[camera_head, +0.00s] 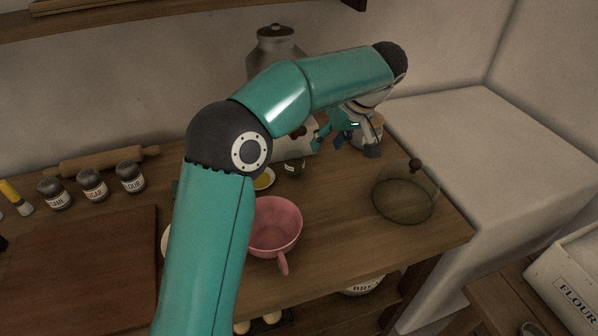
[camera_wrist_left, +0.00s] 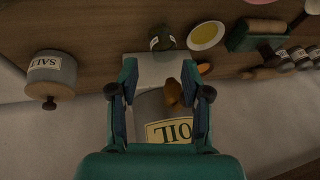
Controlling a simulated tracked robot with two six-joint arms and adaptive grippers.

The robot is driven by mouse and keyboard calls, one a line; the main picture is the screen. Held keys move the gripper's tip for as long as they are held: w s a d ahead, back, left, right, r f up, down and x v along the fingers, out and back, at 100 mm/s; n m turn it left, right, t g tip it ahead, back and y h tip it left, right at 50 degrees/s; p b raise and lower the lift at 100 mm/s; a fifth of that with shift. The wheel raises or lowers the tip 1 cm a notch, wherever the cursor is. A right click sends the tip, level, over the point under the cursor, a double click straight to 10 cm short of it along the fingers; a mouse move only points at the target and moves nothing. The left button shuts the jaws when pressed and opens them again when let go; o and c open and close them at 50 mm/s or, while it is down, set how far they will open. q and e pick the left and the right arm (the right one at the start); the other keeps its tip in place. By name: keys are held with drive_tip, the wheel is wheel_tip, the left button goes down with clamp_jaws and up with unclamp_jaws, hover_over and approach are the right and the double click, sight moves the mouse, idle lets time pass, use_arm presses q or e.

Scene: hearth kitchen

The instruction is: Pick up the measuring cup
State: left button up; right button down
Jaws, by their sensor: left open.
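A pink cup with a handle (camera_head: 273,227), the only cup-like thing I can make out, stands upright on the wooden counter in the head view, partly behind my left arm. I take it for the measuring cup; no markings show. A pink edge (camera_wrist_left: 268,2) shows at the top of the left wrist view. My left gripper (camera_head: 345,146) is open and empty, over the back of the counter, well behind and right of the pink cup. In the left wrist view its open fingers (camera_wrist_left: 160,105) frame a jar labelled OIL (camera_wrist_left: 165,105). My right gripper is not in view.
A glass dome (camera_head: 404,194) stands at the counter's right end. A SALT jar (camera_wrist_left: 52,72), a small dark green jar (camera_wrist_left: 161,40) and a yellow dish (camera_wrist_left: 206,36) are near the gripper. Spice jars (camera_head: 92,184), a rolling pin (camera_head: 108,161) and a board (camera_head: 75,265) lie left.

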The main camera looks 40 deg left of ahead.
sight(303, 171)
use_arm(q)
drive_tip(key=x, duration=0.9)
drive_tip(key=shift+s+a, duration=0.3)
drive_tip(key=shift+a, duration=0.1)
drive_tip(key=shift+x, duration=2.7)
clamp_jaws()
